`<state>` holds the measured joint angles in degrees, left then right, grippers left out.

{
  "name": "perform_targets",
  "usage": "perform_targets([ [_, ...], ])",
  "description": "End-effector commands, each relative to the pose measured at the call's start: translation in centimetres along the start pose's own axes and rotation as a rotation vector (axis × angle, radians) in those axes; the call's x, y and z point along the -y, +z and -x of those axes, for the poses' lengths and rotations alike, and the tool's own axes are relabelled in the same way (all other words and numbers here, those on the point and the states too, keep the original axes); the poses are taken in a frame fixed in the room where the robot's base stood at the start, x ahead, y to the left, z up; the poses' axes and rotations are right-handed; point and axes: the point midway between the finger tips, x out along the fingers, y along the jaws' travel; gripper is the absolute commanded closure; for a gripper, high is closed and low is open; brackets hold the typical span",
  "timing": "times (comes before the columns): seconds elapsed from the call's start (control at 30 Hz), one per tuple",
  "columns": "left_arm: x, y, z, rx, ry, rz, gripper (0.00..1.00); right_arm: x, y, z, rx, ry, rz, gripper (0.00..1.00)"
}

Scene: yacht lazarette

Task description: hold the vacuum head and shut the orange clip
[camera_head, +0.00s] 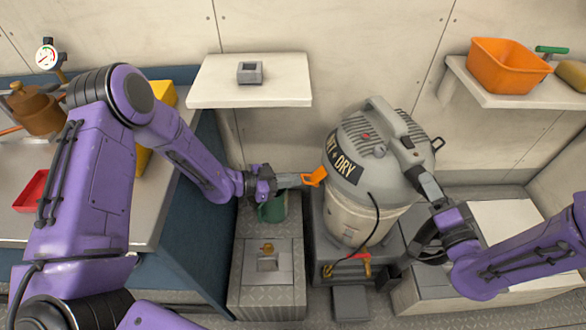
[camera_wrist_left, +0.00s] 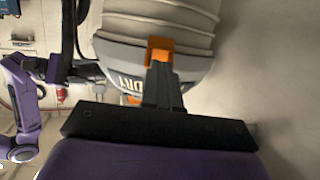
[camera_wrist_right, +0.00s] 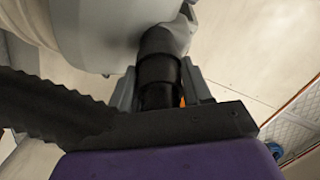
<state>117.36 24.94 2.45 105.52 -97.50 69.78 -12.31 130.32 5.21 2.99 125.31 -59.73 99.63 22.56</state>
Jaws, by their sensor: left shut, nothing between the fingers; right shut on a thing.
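The grey vacuum head (camera_head: 360,150) with a "DRY" label sits on the pale vacuum drum (camera_head: 350,215). The orange clip (camera_head: 316,176) juts from the left side of the head; it also shows in the left wrist view (camera_wrist_left: 159,46). My left gripper (camera_head: 300,180) is shut and empty, its tips at the clip, apparently touching it. Whether the clip is latched I cannot tell. My right gripper (camera_head: 424,182) is shut on the black tube at the right of the vacuum head; the tube (camera_wrist_right: 158,70) shows between its fingers in the right wrist view.
A white shelf (camera_head: 240,90) with a small grey block hangs at upper left. An orange bin (camera_head: 505,65) stands on the right shelf. A green container (camera_head: 272,208) is below my left gripper. A red-handled fitting (camera_head: 362,257) and black cord are in front of the drum.

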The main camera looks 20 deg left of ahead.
Motion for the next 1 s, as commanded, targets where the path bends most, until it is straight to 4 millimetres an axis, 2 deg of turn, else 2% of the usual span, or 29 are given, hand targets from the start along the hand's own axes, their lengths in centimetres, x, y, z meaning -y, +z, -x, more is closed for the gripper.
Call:
perform_targets([
  [0.37,-0.1,3.1,-1.9,0.003,0.003,-0.001,1.0,0.0,0.0,0.0,0.0,0.0,0.0,0.94],
  [0.6,0.0,2.9,-1.9,0.001,0.0,-0.001,1.0,0.0,0.0,0.0,0.0,0.0,0.0,0.94],
  [0.77,0.1,1.1,-1.4,-0.001,0.0,-0.004,1.0,0.0,0.0,0.0,0.0,0.0,0.0,0.94],
  [1.0,0.1,-3.9,-0.1,-0.001,0.0,-0.006,1.0,0.0,0.0,0.0,0.0,0.0,0.0,0.94],
])
